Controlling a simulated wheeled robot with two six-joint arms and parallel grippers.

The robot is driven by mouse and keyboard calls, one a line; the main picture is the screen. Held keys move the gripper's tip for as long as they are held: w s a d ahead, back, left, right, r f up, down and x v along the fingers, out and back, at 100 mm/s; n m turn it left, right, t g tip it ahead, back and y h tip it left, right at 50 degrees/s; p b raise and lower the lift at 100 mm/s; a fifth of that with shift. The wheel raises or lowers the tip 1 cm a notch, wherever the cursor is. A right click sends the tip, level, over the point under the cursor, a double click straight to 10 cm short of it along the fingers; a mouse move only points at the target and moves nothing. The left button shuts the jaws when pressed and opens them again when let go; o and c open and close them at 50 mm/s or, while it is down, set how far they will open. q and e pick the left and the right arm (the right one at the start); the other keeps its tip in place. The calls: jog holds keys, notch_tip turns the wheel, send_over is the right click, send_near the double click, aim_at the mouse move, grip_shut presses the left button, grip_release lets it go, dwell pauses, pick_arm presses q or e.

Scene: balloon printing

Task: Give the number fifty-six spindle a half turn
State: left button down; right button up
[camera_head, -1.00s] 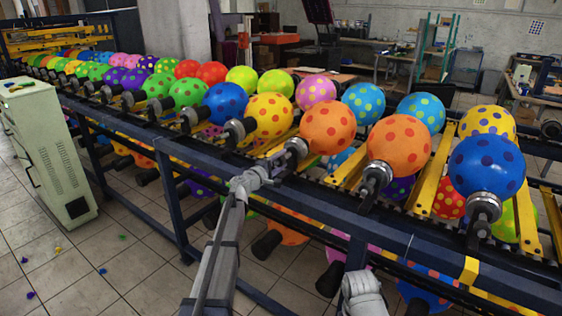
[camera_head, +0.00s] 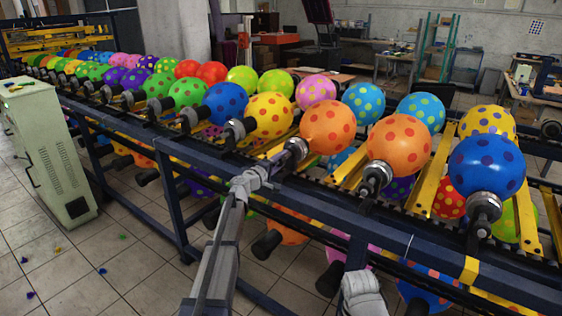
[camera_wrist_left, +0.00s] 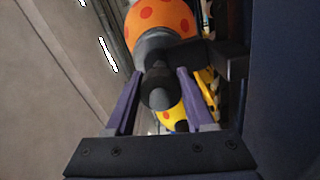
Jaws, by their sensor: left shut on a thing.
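An orange balloon with red dots (camera_head: 327,127) sits on a spindle (camera_head: 297,148) at the front rail of the rack. My left gripper (camera_head: 279,165) is at the outer end of this spindle, shut on it. In the left wrist view, the two fingers (camera_wrist_left: 160,98) lie on either side of the dark spindle end (camera_wrist_left: 160,84), with the orange balloon (camera_wrist_left: 162,18) beyond it. I cannot read any number on the spindle. My right gripper is out of view.
Neighbouring spindles carry a yellow balloon (camera_head: 269,115) to the left and another orange balloon (camera_head: 398,145) to the right. A blue balloon (camera_head: 486,167) is farther right. The dark front rail (camera_head: 340,202) runs close beneath my left gripper. A pale cabinet (camera_head: 48,150) stands at left.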

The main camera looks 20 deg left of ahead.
pick_arm(q)
jog(key=shift+c, duration=1.3)
grip_release()
jog(key=v, duration=0.8)
jog(key=shift+w, duration=0.1)
jog(key=shift+x, duration=3.9)
